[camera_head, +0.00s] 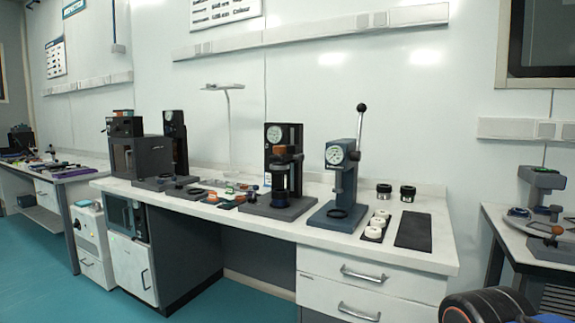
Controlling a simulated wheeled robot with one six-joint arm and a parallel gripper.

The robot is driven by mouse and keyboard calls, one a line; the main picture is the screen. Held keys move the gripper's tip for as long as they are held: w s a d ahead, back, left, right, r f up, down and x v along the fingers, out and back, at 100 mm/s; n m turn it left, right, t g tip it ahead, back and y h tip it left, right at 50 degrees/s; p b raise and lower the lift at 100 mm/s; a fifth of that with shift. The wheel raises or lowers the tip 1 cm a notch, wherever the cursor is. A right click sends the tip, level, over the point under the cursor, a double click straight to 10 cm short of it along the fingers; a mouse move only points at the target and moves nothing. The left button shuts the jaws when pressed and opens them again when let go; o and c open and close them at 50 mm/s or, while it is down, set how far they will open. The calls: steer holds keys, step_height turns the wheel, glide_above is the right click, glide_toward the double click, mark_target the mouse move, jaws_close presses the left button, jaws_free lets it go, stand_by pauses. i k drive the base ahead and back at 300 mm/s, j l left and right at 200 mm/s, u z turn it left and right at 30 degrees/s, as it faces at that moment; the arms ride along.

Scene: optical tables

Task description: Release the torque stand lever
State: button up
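A blue-grey stand (345,180) with a round white dial (335,154) stands on the white bench, right of the middle. It looks like the torque stand, though I see no label on it. Its lever (359,129) rises from the right side of the head, nearly upright, and ends in a black ball knob (361,107). Nothing touches the lever. My gripper is not in view; only a dark rounded part with orange and blue, likely my arm, shows at the bottom right corner.
A black stand with a dial (284,150) is just left. White round pieces (376,222) on a tray, two dark cylinders (407,193) and a black mat (413,230) lie right. A second table (535,238) stands beyond a gap. Teal floor (220,302) is clear in front.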

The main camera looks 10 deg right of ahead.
mark_target(256, 188)
steer(key=i+j, duration=0.45)
steer(key=i, duration=0.2)
steer(key=i+j, duration=0.45)
steer(key=i, duration=0.2)
steer(key=i+j, duration=0.1)
steer(key=j, duration=0.3)
steer(key=i+j, duration=0.15)
steer(key=j, duration=0.25)
